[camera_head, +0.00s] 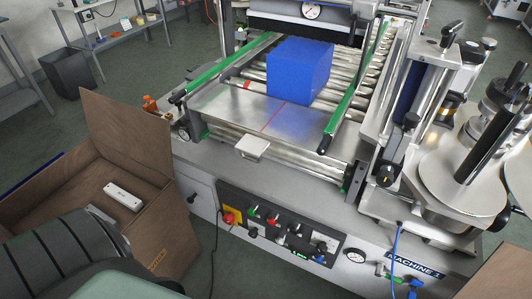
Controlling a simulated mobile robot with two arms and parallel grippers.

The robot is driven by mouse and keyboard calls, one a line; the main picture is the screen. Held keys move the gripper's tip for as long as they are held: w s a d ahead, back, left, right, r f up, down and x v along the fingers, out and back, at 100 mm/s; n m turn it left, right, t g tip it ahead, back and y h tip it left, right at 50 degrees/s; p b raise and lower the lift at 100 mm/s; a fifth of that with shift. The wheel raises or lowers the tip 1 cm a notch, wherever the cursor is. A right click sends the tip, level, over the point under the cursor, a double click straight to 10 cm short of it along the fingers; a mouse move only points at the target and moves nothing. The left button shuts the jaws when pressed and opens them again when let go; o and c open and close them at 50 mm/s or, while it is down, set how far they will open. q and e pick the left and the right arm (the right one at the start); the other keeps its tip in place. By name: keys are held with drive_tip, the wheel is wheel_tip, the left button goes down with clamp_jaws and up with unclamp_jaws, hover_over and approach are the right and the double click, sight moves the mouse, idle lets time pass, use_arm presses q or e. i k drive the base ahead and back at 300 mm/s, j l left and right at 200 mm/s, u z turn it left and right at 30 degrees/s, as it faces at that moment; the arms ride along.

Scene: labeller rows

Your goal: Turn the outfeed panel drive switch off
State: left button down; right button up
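A dark control panel (240,229) is set in the front face of the labelling machine, low in the middle of the head view. It carries a red mushroom button on a yellow plate (230,217) at its left end, with several small knobs, buttons and switches (253,232) to the right. A small dial (321,246) is near its right end. The lettering is too small to read, so I cannot tell which control is the drive switch or its position. Neither of my grippers is in view.
A blue box (300,70) sits on the roller conveyor between green rails (352,92). An open brown carton (128,135) stands left of the machine with a white item (123,196) inside. A blue hose (395,250) hangs at the right. Floor shows between carton and machine.

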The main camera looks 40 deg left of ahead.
sight(254, 234)
drive_tip(key=u, duration=0.95)
